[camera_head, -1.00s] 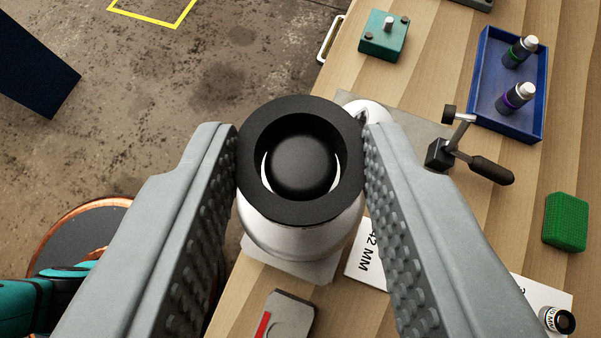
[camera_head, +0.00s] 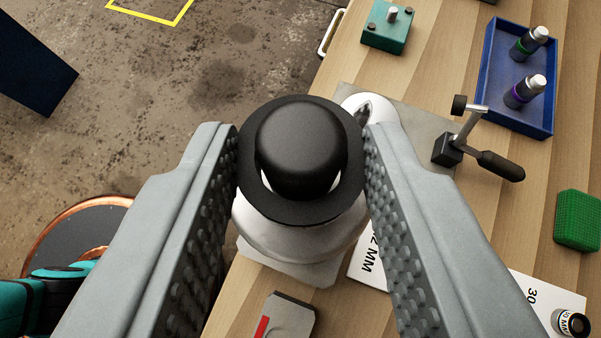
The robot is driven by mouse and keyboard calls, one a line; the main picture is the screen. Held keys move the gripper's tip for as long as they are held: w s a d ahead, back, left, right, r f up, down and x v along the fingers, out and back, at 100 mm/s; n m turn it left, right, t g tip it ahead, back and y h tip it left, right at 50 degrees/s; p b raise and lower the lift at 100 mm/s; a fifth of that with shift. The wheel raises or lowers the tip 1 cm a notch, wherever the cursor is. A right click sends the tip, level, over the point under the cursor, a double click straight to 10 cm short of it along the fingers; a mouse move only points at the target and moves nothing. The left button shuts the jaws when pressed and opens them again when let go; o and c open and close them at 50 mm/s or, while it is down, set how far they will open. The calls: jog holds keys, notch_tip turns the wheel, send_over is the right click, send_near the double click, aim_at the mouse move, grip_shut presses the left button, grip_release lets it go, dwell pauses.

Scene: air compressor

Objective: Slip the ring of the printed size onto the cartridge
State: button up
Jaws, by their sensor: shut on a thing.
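My gripper (camera_head: 302,160) is shut on a black ring (camera_head: 258,200), with one textured finger on each side of it. The ring is around the black-topped white cartridge (camera_head: 300,145). The cartridge's domed black top stands up through the ring's hole, and its pale body (camera_head: 290,240) shows below the ring. A thin white strip shows inside the ring on both sides. Whether the ring touches the body below, I cannot tell. A card reading "42 MM" (camera_head: 370,265), its start partly hidden by my finger, lies beside the cartridge.
A toggle clamp (camera_head: 470,145) stands right of the cartridge. A blue tray (camera_head: 490,100) holds two small bottles. A green block (camera_head: 578,220), a teal fixture (camera_head: 388,28), a "30" card (camera_head: 530,290) with a small ring-like part (camera_head: 570,322), and a grey tool (camera_head: 287,318) lie on the wooden bench.

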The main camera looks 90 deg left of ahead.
jog(key=shift+f, duration=0.85)
jog(key=o, duration=1)
jog(key=shift+d, duration=0.1)
jog(key=v, duration=1.7)
jog(key=shift+r, duration=0.15)
